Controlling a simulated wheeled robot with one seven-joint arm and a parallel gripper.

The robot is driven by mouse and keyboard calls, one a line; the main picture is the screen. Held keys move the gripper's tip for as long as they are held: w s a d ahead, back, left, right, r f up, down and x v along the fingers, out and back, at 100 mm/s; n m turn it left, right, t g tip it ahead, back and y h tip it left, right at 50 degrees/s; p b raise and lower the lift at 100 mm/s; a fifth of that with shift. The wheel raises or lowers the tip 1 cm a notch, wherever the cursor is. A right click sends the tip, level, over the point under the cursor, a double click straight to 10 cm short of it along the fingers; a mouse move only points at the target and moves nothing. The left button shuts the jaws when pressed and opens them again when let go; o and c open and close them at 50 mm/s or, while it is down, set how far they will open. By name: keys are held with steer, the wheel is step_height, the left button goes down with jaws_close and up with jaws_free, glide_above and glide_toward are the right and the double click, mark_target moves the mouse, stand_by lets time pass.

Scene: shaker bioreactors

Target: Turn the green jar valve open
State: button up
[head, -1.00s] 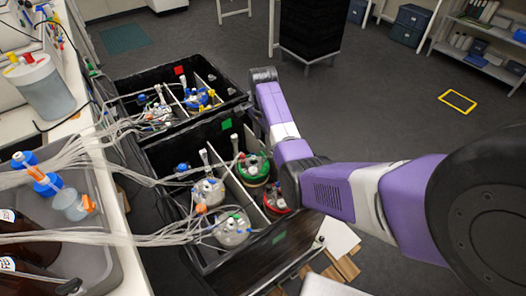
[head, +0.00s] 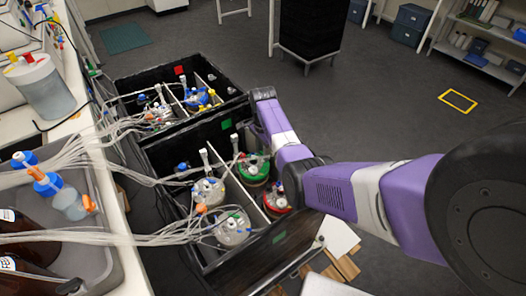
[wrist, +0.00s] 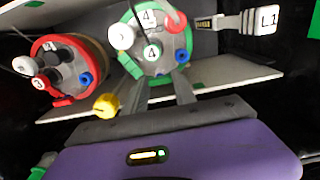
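The green-rimmed jar (head: 254,165) stands in the nearer black crate, beside a red-rimmed jar (head: 276,204). In the wrist view the green jar's lid (wrist: 155,66) carries labels marked 4, a white round fitting (wrist: 122,37), a red fitting (wrist: 176,21) and a blue fitting (wrist: 182,55). I cannot tell for sure which fitting is the valve. My gripper (wrist: 161,84) is open and empty, its two fingers apart and pointing at the near side of the green jar. No contact is clear. In the head view the fingers are hidden behind my arm and the crate.
The red jar (wrist: 62,62) and a yellow knob (wrist: 105,105) lie left of my fingers. A white divider (wrist: 235,77) runs beside the jars. The crate wall (head: 270,253), tubing bundles (head: 150,240) and a second crate (head: 135,82) are close.

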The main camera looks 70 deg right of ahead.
jaws_close()
steer(key=shift+n, duration=0.4)
steer(key=n+p, duration=0.1)
steer(key=n, duration=0.1)
steer(key=shift+n, duration=0.4)
steer(key=n, duration=0.3)
steer(key=shift+n, duration=0.3)
steer(key=n+p, duration=0.1)
steer(key=n, duration=0.6)
steer(key=shift+s+n, duration=0.1)
steer(key=shift+n, duration=1)
steer(key=shift+a+f, duration=0.15)
